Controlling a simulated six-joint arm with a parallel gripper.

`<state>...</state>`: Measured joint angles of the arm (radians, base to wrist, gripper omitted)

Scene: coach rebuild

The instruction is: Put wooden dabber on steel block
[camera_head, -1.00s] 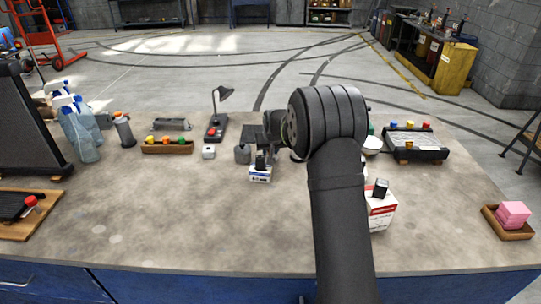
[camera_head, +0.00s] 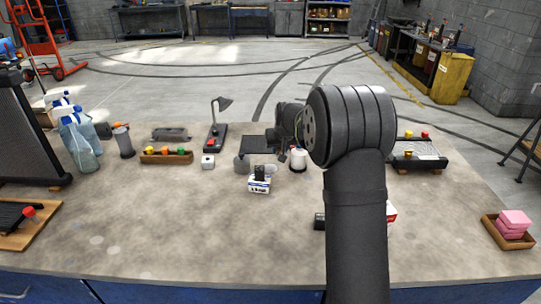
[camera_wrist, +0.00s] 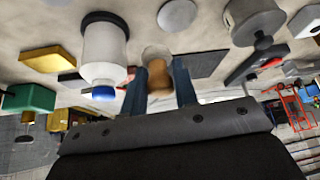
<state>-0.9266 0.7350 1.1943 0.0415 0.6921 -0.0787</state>
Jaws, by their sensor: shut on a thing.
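My gripper (camera_wrist: 160,85) is shut on the wooden dabber (camera_wrist: 156,56), a tan and brown piece showing between the blue-grey fingers in the wrist view. In the head view my gripper (camera_head: 275,140) is a dark shape at the back middle of the bench, and I cannot make out the dabber there. A dark flat square slab, seemingly the steel block (camera_head: 255,145), lies just left of my gripper. It also shows behind the fingers in the wrist view (camera_wrist: 207,65). I cannot tell whether the dabber touches it.
A white bottle (camera_head: 298,159) stands close to the right of my gripper. The front middle of the bench is clear.

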